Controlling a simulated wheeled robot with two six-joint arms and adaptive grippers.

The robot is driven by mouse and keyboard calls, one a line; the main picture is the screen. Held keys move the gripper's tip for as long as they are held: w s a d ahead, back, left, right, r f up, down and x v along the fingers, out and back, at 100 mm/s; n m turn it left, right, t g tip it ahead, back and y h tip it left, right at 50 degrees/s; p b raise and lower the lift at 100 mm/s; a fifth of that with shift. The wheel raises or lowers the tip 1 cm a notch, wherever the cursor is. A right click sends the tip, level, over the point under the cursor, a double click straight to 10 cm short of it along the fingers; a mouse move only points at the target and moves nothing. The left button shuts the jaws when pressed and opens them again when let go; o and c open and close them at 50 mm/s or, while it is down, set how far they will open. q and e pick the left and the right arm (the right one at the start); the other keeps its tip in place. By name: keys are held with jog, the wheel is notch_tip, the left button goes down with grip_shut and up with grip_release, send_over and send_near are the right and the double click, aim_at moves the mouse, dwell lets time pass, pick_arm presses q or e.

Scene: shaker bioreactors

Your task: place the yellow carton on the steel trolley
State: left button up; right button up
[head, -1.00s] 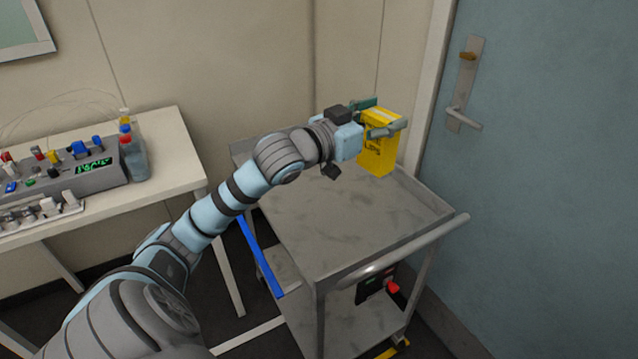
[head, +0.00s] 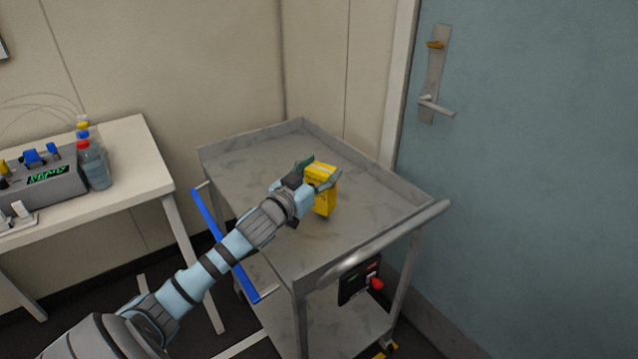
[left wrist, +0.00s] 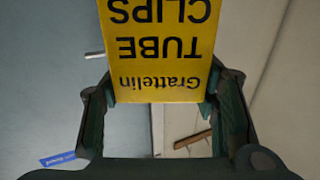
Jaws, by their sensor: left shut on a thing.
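The yellow carton (head: 323,191) is upright in my left gripper (head: 321,172), over the middle of the steel trolley's top (head: 262,157). My left gripper is shut on the carton, with one finger on each side near its upper end. In the left wrist view the carton (left wrist: 160,45) fills the top middle, its black print upside down. Its bottom end looks close to the trolley top; I cannot tell whether it touches. My right gripper is not in view.
The trolley has a raised rim and a push handle (head: 385,238) at its front. A white table (head: 140,150) with bottles (head: 93,165) and a grey device stands at the left. A blue door (head: 530,180) is at the right. The trolley top around the carton is clear.

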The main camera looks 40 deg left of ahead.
pick_arm(q)
notch_tip(320, 180, down, 2)
jog(key=shift+f, duration=0.1)
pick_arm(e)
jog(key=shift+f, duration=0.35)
pick_arm(q)
jog(key=o, duration=1.6)
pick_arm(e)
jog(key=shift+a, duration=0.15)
pick_arm(q)
jog(key=s, duration=0.6)
jog(key=shift+s+d, duration=0.35)
jog(key=shift+s, duration=0.05)
jog(key=p, duration=0.2)
send_near(316, 183)
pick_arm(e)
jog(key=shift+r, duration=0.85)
